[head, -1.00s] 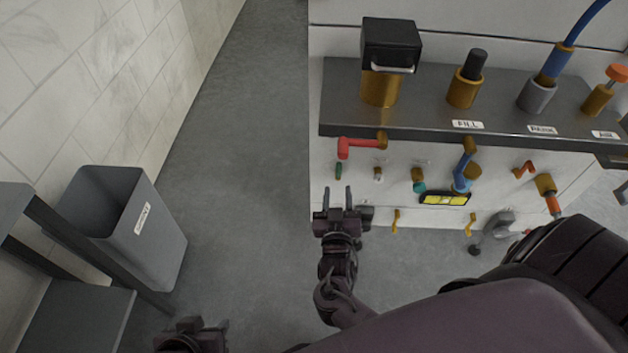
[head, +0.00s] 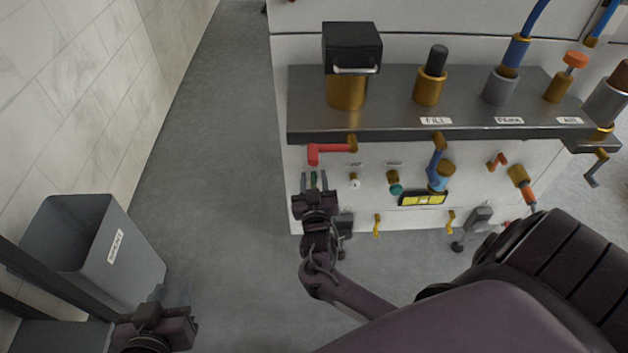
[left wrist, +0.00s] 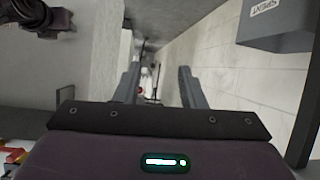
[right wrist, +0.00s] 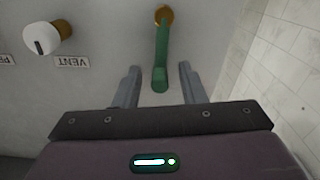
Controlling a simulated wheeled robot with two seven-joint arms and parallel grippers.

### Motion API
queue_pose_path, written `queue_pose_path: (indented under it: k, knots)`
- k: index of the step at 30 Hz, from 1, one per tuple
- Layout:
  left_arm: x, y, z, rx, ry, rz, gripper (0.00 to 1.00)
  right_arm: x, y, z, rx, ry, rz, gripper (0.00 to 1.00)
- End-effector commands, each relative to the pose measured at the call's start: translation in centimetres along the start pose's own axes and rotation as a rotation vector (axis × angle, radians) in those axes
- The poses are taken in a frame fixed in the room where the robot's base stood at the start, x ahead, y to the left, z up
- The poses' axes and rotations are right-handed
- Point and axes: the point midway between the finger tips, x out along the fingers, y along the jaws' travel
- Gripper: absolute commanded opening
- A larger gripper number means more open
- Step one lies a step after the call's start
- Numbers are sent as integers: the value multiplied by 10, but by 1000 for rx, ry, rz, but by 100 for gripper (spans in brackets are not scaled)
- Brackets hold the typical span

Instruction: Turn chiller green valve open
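The green valve (right wrist: 161,50) is a green lever hanging down from a gold fitting (right wrist: 164,15) on the white panel in the right wrist view. In the head view the green valve (head: 313,178) sits below the red handle. My right gripper (right wrist: 160,72) is open, its fingers on either side of the lever's lower end, with gaps on both sides. In the head view the right gripper (head: 314,184) is just at the panel. My left gripper (left wrist: 158,72) is open and empty, away from the panel, near the bin in the head view.
A red handle (head: 330,150) juts out above the green valve. A white knob (right wrist: 40,38) labelled VENT is beside it. A grey shelf (head: 460,125) with gold fittings overhangs the panel. A grey bin (head: 135,250) stands at left; the floor between is clear.

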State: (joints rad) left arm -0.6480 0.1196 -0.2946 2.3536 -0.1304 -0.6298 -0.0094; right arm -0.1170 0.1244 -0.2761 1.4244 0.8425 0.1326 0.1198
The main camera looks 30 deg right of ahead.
Motion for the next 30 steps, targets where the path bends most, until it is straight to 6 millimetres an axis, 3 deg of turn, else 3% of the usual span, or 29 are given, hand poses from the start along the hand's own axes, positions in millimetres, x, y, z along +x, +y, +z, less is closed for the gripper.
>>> queue_pose_path:
  k: [4,12,20,26,30]
  knots:
    - [0,0,0,0,0,0,36,0,0,0,0,0,0,36]
    - [0,0,0,0,-1,0,36,0,0,0,0,0,0,0]
    - [-1,0,1,0,-10,0,36,0,-1,0,-9,-1,0,0]
    - [-6,4,40,-9,-177,7,36,-1,-4,-2,-61,-2,0,0]
    - [-19,8,81,-16,-364,17,36,0,-8,-3,-133,-3,-1,0]
